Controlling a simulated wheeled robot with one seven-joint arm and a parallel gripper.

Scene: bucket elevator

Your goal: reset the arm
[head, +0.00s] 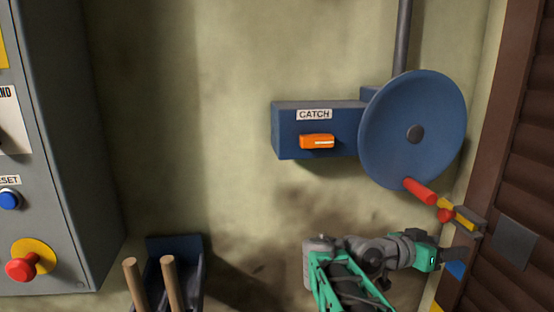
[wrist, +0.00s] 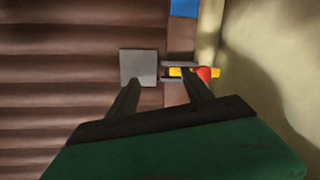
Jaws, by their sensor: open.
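My gripper (wrist: 160,92) shows its two dark fingers spread apart in the wrist view, with nothing seen between them. In the head view my green and grey arm reaches in from the bottom, and my gripper (head: 448,257) is at the lower right, pointing toward the brown slatted wall. It is below the yellow bar (head: 463,217) with a red knob (head: 445,215) and a grey bracket. In the wrist view the yellow bar (wrist: 183,72) and red knob (wrist: 204,73) lie beyond the right fingertip. I cannot tell whether that finger touches them.
A blue wheel (head: 400,120) with a red handle (head: 420,192) is above my arm. Left of it is a blue CATCH box (head: 288,135) with an orange piece (head: 316,142). A grey cabinet (head: 70,180) stands left. Wooden handles (head: 174,285) rise at the bottom.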

